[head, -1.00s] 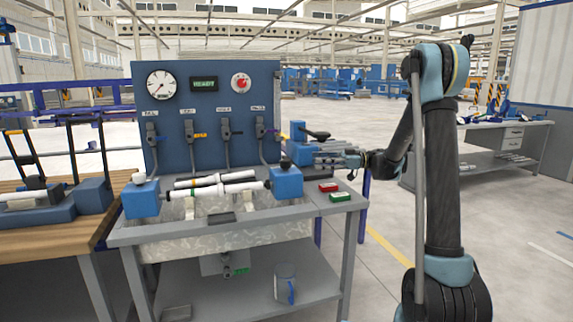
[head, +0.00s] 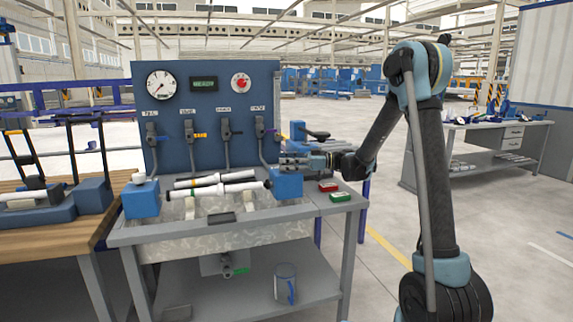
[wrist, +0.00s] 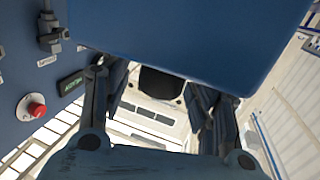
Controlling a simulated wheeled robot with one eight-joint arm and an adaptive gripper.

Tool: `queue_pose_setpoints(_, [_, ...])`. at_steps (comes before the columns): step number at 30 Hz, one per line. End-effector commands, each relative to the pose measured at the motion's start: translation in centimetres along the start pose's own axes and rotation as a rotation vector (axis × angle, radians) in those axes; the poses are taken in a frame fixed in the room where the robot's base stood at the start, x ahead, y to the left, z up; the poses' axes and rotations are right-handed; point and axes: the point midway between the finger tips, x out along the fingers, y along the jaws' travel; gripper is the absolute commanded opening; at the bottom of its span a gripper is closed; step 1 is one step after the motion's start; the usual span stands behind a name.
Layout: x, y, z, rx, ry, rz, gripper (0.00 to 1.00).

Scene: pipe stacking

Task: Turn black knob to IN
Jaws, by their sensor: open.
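The black knob (wrist: 160,83) shows in the wrist view as a dark round shape at the edge of the large blue block (wrist: 190,35). It lies between the two fingers of my open gripper (wrist: 155,82), with gaps on both sides. In the head view my gripper (head: 293,162) reaches in from the right, just above the right-hand blue block (head: 287,184). There the gripper hides the knob. I cannot read any IN mark or the knob's setting.
White pipes (head: 215,186) lie between the blue blocks. The blue panel (head: 205,100) behind carries a gauge, a READY display (head: 204,85), a red button (head: 241,83) and several levers. Red (head: 328,187) and green (head: 341,197) boxes sit on the right side of the bench.

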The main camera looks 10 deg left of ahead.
Motion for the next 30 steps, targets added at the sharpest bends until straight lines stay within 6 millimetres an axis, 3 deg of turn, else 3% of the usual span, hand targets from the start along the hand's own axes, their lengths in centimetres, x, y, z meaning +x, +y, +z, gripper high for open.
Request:
queue_pose_setpoints(7, [0.04,0.01,0.0,0.0,0.0,0.0,0.53])
queue_pose_setpoints(13, [0.03,0.01,0.0,0.0,0.0,0.0,0.1])
queue_pose_setpoints(23, [0.01,0.02,-0.01,0.0,0.0,0.025,0.1])
queue_pose_setpoints(30, [0.03,-0.08,-0.02,0.0,0.0,0.141,0.1])
